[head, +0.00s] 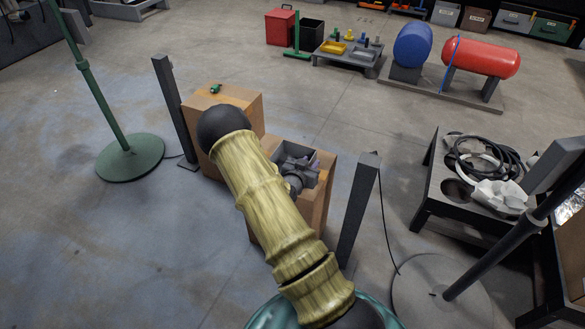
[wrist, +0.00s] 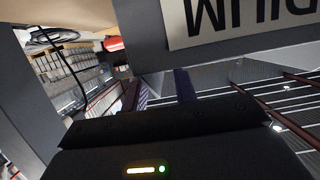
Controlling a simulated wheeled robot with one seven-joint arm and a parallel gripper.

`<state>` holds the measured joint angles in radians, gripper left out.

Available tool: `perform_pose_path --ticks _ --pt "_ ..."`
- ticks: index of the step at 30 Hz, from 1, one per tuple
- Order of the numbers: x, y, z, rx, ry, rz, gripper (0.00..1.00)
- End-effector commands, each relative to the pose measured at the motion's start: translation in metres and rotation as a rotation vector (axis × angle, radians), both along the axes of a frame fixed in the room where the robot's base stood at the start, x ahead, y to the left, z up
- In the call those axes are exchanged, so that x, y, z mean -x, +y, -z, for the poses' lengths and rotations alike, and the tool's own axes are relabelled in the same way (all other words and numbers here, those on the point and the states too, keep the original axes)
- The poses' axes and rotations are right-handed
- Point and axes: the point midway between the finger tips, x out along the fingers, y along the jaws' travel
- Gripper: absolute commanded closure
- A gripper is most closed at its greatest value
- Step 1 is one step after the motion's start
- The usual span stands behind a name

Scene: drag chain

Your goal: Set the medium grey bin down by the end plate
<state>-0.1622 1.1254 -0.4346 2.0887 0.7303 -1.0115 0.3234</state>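The grey bin (head: 312,178) shows at the right-hand wooden block, partly behind my arm. Its open top faces up. My gripper (head: 296,163) is at the bin's opening, with small purple parts showing there. In the wrist view the bin's grey wall (wrist: 150,35) is close, with an upside-down label reading "DIUM". A dark purple finger-like part (wrist: 184,86) reaches its rim. The finger gap is hidden, so I cannot tell a grip from contact. Upright dark plates stand left (head: 175,110) and right (head: 358,208) of the blocks; which is the end plate is unclear.
The left wooden block (head: 240,98) carries a small green item (head: 215,89). A green stand (head: 130,158) is at left. A black table with cables (head: 455,185) and a dark pole stand (head: 440,290) are at right. Floor behind the blocks is clear.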

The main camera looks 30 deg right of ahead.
Motion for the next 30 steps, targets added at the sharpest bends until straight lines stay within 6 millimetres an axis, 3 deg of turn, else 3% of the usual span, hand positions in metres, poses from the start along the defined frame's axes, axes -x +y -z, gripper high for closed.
perform_pose_path --ticks 14,15,19,30 --pt "-0.0002 0.0000 -0.0004 0.000 0.000 0.000 0.72" --pt "-0.0002 0.0000 -0.0004 0.000 0.000 0.000 0.74" --pt "-0.0002 0.0000 -0.0004 0.000 0.000 0.000 0.99" --pt "-0.0004 0.0001 -0.0017 -0.001 -0.001 -0.001 1.00"
